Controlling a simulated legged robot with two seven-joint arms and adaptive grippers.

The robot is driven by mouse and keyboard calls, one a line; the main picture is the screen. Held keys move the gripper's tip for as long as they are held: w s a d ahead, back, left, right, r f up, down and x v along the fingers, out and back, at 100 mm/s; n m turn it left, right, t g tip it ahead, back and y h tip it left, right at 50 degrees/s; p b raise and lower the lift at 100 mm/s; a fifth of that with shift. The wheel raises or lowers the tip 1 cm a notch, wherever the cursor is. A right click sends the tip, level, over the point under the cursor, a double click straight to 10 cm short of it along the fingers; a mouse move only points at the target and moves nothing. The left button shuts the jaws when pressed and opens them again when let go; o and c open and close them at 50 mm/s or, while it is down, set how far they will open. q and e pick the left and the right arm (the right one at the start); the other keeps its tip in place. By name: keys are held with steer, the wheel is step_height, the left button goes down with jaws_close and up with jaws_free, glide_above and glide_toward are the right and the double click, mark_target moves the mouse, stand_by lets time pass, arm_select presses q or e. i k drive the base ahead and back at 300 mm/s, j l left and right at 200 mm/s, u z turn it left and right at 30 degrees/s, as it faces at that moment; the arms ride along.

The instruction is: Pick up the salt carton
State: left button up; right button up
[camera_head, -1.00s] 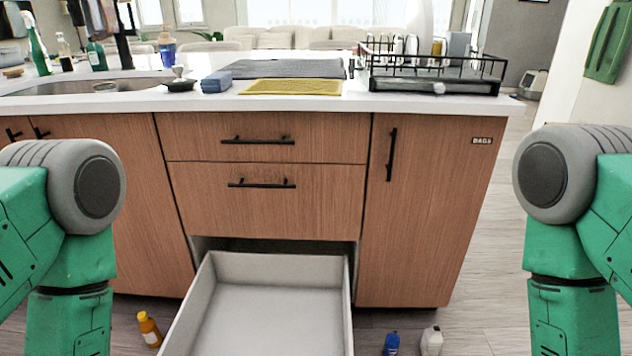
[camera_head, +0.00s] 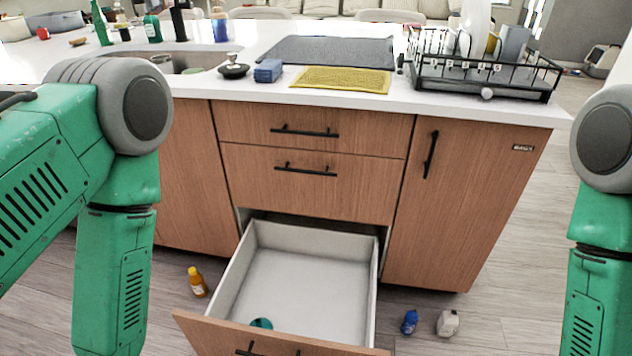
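I cannot make out for sure which thing is the salt carton. A teal rounded thing (camera_head: 261,324) is partly visible in the open bottom drawer (camera_head: 228,270), just behind its front panel. On the floor, an orange bottle (camera_head: 197,282) stands left of the drawer. A blue bottle (camera_head: 410,322) and a whitish bottle or carton (camera_head: 447,323) stand on the floor to the right of the drawer. Both my arms show at the sides, but both grippers are below the picture.
The wooden island holds a sink (camera_head: 190,58), a blue sponge (camera_head: 268,70), a yellow mat (camera_head: 342,80), a dark mat (camera_head: 325,51) and a black dish rack (camera_head: 484,79). The open drawer juts out over the floor between my arms. Floor on both sides of it is mostly clear.

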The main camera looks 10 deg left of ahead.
mark_target(448, 323)
steer(key=u, duration=0.6)
steer(key=z, duration=1.6)
steer(key=i+l+z, duration=0.35)
steer(key=z, duration=0.15)
steer(key=i+l+z, duration=0.3)
steer(key=z, duration=0.15)
steer(key=i+z, duration=0.5)
steer(key=i+u, duration=0.3)
steer(key=i+l+u, duration=0.25)
steer(key=i+j+u, duration=0.1)
steer(key=u, duration=0.3)
steer(key=i+u, duration=0.25)
steer(key=u, duration=0.15)
steer(key=i+u, duration=0.2)
steer(key=u, duration=0.25)
steer(key=i+l+u, duration=0.15)
steer(key=u, duration=0.25)
steer(key=i+l+u, duration=0.15)
steer(key=u, duration=0.25)
steer(key=i, duration=0.05)
